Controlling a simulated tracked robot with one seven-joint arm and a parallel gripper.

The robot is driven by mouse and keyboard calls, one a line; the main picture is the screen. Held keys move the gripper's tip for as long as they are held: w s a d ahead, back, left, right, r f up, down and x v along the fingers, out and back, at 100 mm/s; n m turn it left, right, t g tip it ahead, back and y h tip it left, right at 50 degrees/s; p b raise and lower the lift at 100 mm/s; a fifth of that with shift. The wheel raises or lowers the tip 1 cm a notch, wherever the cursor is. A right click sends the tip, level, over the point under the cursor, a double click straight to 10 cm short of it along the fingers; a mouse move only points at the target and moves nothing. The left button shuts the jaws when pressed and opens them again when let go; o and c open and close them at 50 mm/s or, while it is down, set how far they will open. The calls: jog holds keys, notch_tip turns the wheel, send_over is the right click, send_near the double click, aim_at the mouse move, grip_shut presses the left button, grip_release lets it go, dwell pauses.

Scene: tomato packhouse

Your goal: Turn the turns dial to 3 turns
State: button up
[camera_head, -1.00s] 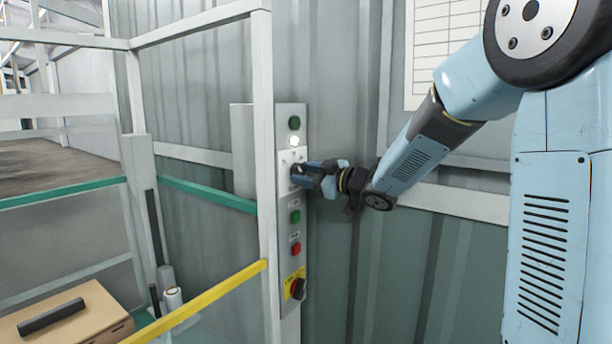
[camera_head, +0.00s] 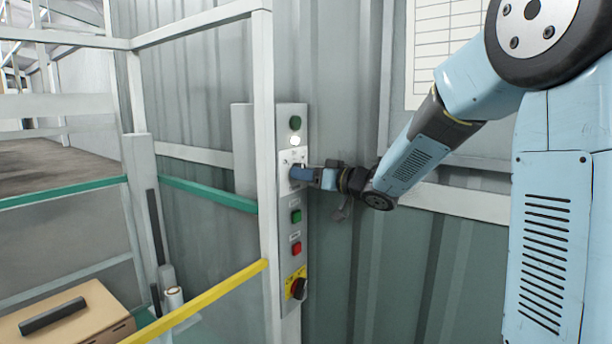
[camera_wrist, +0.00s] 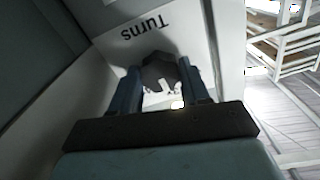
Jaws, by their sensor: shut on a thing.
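The turns dial (camera_wrist: 160,72) is a dark knob on a white plate marked "Turns" (camera_wrist: 147,26), which appears upside down in the wrist view. My gripper (camera_wrist: 160,88) is shut on the dial, one blue finger on each side of it. In the head view my gripper (camera_head: 302,174) reaches in from the right to the grey control panel (camera_head: 290,255), at the white dial plate (camera_head: 286,158). The fingers hide the dial there. I cannot read which number the dial points to.
A white post (camera_head: 264,130) and a yellow rail (camera_head: 200,302) stand close on the left. A cardboard box (camera_head: 75,315) is at lower left.

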dwell(0.5)
jog(key=o, duration=1.1)
jog(key=shift+c, duration=0.2)
jog(key=shift+d, duration=0.1)
jog(key=v, duration=1.3)
jog(key=shift+s+d, duration=0.2)
jog(key=shift+d, duration=0.05)
jog(key=shift+f, duration=0.1)
